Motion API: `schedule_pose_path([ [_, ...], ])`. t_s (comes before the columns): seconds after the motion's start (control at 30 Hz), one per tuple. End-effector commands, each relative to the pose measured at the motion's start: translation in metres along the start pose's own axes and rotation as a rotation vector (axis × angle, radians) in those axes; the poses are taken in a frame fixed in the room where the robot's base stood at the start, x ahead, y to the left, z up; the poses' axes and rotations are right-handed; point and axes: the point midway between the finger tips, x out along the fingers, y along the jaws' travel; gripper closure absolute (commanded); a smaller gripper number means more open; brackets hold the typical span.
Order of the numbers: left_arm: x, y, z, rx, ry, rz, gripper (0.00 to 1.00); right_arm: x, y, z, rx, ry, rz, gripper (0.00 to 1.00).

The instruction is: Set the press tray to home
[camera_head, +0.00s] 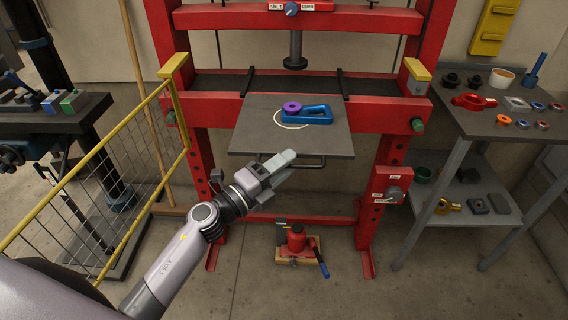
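The press tray (330,143) is a flat dark grey plate at the front of the red press frame, jutting out toward me past the red cross beam. A bar handle (318,163) runs below its front edge. A blue arm-shaped part (318,115) with a purple ring (292,107) at its left end lies on the tray, partly over a white circle mark. My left gripper (281,168) is just in front of the tray's front edge, by the left part of the handle, and hides some of it. Whether it touches the handle is unclear. My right gripper is not in view.
The press ram (295,52) hangs above and behind the tray. A yellow rail fence (90,158) stands left. A grey parts table (500,122) stands right. A red jack (297,240) sits on the floor below the tray. A red switch box (391,186) is on the right post.

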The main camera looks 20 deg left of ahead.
Motion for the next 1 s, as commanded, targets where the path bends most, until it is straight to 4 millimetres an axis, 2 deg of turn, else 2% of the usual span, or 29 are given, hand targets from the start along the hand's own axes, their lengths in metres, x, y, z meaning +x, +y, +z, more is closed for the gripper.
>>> schedule_pose_path([
  [0.27, 0.002, 0.0, 0.0, -0.001, 0.0, 0.001, 0.65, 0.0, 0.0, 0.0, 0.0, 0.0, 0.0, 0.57],
  [0.3, 0.002, 0.0, 0.0, -0.001, 0.0, 0.001, 0.69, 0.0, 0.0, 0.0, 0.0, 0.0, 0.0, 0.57],
  [0.4, 0.002, 0.0, 0.0, -0.001, 0.0, 0.0, 1.0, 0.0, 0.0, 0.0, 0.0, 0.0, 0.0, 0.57],
  [0.73, 0.007, 0.0, 0.004, 0.002, 0.0, -0.004, 1.0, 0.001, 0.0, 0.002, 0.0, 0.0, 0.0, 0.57],
  [1.0, 0.032, 0.006, 0.03, 0.004, -0.001, -0.008, 1.0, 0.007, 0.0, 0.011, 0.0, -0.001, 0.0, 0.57],
])
